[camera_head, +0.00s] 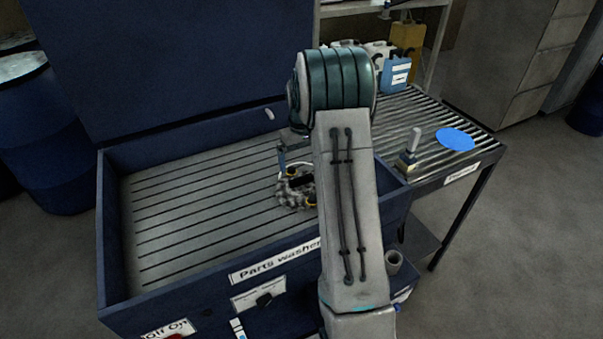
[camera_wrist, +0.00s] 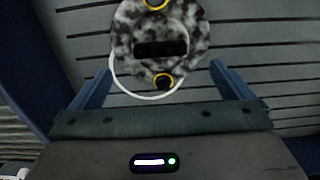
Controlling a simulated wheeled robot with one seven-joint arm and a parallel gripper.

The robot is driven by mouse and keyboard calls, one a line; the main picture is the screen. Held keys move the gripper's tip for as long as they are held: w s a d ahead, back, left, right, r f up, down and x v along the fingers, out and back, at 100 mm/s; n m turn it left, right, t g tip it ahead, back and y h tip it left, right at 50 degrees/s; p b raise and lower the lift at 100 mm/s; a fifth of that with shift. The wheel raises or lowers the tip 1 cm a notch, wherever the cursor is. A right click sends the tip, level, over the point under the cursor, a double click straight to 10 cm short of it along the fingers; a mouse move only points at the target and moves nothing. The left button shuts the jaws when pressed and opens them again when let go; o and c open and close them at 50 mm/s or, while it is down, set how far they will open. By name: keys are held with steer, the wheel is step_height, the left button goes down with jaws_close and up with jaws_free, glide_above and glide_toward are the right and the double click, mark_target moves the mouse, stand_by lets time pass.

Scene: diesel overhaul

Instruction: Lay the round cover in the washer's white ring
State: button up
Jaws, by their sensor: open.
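The round cover (camera_wrist: 160,30) is mottled black and grey, with a dark slot across its middle and yellow-rimmed spots. In the head view the cover (camera_head: 296,188) lies in the washer on the slatted floor, partly hidden by my arm. The white ring (camera_wrist: 116,78) shows as an arc past the cover's left and lower edge in the wrist view, so the cover overlaps it off-centre. My gripper (camera_wrist: 160,70) is open, its two blue fingers apart on either side below the cover, with nothing between them. In the head view the gripper is mostly hidden behind my arm.
The blue parts washer (camera_head: 112,220) has raised walls and a tall lid behind. To its right a slatted roller table (camera_head: 470,125) holds a brush (camera_head: 408,160), a blue disc (camera_head: 455,139) and a blue jug (camera_head: 396,74). The washer's left floor is clear.

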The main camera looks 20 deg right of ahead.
steer(key=s+a+r+t, duration=0.2)
steer(key=s+a+r, duration=0.8)
steer(key=s+r, duration=0.35)
steer(key=s+a, duration=0.3)
steer(key=s, duration=0.5)
steer(key=s+a+t, duration=0.1)
steer(key=s+a, duration=0.2)
steer(key=s, duration=0.6)
steer(key=shift+a+f, duration=0.25)
